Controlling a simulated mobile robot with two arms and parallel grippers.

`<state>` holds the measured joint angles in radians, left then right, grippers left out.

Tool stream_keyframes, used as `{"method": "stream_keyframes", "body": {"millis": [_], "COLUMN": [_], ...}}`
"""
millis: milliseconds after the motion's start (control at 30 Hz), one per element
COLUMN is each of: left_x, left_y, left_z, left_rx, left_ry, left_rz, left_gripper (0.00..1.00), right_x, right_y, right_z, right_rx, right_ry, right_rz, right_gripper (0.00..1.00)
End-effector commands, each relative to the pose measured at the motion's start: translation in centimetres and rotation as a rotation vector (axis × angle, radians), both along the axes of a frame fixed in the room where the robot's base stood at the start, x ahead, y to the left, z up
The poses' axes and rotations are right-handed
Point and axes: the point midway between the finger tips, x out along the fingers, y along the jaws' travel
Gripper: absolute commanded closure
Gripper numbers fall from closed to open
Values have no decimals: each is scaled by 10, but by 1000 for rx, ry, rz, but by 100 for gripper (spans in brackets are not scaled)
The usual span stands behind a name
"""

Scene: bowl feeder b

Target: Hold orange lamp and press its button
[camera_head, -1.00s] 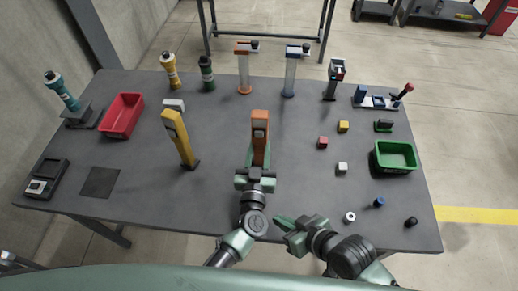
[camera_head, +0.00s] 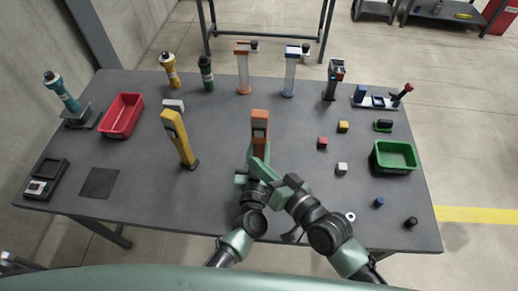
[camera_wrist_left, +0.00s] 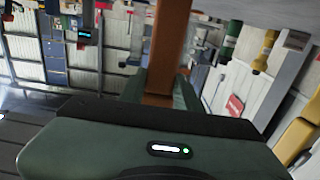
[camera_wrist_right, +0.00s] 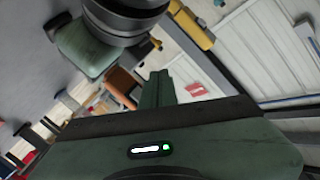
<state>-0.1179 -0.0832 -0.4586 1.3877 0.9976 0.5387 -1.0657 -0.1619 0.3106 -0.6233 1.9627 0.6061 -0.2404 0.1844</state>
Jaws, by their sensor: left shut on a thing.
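The orange lamp (camera_head: 260,124) stands upright near the middle of the table, with a small grey panel on its upper face. My left gripper (camera_head: 254,152) is shut on its lower part. In the left wrist view the lamp's orange body (camera_wrist_left: 167,45) runs up between the two green fingers. My right gripper (camera_head: 261,170) is shut and empty, its tips just in front of the lamp and over the left gripper. In the right wrist view the lamp (camera_wrist_right: 121,82) shows left of the closed fingers, apart from them. I cannot make out the lamp's button.
A yellow lamp-like device (camera_head: 177,137) stands to the left. A red bin (camera_head: 122,117) is at the left and a green bin (camera_head: 395,170) at the right. Small cubes, including a red one (camera_head: 322,143), lie right of the lamp. Several tall posts stand along the back edge.

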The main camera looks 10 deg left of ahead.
Motion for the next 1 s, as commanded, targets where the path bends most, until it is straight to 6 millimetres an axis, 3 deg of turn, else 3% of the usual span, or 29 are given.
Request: {"method": "stream_keyframes", "body": {"millis": [200,400,1000], "left_x": [-1,-1,-1], "left_y": [1,1,1], "left_z": [-3,-3,-3], "left_rx": [2,2,2], "left_ry": [6,6,6], "left_rz": [0,0,1], "left_gripper": [100,100,100], "right_x": [32,49,55], "right_y": [0,0,0], "right_z": [0,-1,-1], "right_rx": [-1,-2,-2], "right_ry": [-1,1,1], "right_rz": [0,1,1], "right_gripper": [100,100,100]}}
